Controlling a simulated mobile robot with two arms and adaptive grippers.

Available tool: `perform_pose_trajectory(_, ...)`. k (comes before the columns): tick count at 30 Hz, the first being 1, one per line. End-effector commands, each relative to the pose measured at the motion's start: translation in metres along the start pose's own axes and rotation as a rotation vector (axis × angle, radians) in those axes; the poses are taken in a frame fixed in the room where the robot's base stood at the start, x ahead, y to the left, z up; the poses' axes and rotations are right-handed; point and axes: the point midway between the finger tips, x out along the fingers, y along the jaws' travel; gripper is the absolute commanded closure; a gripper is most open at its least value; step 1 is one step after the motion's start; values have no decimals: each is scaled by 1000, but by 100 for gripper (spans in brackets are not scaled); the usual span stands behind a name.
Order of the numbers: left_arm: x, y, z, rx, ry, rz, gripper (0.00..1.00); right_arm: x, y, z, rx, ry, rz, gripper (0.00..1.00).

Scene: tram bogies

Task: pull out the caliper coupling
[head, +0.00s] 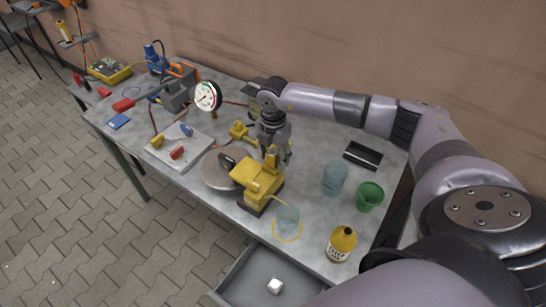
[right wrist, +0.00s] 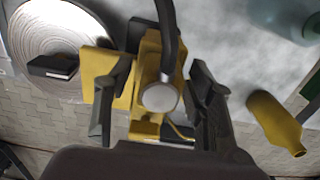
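The yellow brake caliper (head: 262,176) stands near the table's front edge, beside the round metal disc (head: 214,172). In the right wrist view the caliper (right wrist: 103,75) lies below the gripper. A round grey coupling end (right wrist: 158,97) with a dark hose (right wrist: 168,35) shows on it, in the middle between the fingers. My right gripper (head: 275,152) is directly above the caliper, pointing down. In the right wrist view its fingers (right wrist: 160,85) are spread on both sides of the coupling, with gaps visible. The coupling is hidden in the head view. My left gripper is out of view.
A pressure gauge (head: 207,96) stands behind. A light board (head: 180,147) with small parts lies left. An open drawer (head: 240,277) juts out in front.

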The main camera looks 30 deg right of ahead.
Motion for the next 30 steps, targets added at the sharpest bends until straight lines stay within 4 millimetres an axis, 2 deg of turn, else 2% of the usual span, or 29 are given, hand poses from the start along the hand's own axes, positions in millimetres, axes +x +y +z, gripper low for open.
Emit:
perform_pose_trajectory(2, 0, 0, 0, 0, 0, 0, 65, 0, 0, 0, 0, 0, 0, 53)
perform_pose_trajectory(23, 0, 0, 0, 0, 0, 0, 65, 0, 0, 0, 0, -1, 1, 99)
perform_pose_trajectory(30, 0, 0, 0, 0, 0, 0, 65, 0, 0, 0, 0, -1, 1, 100)
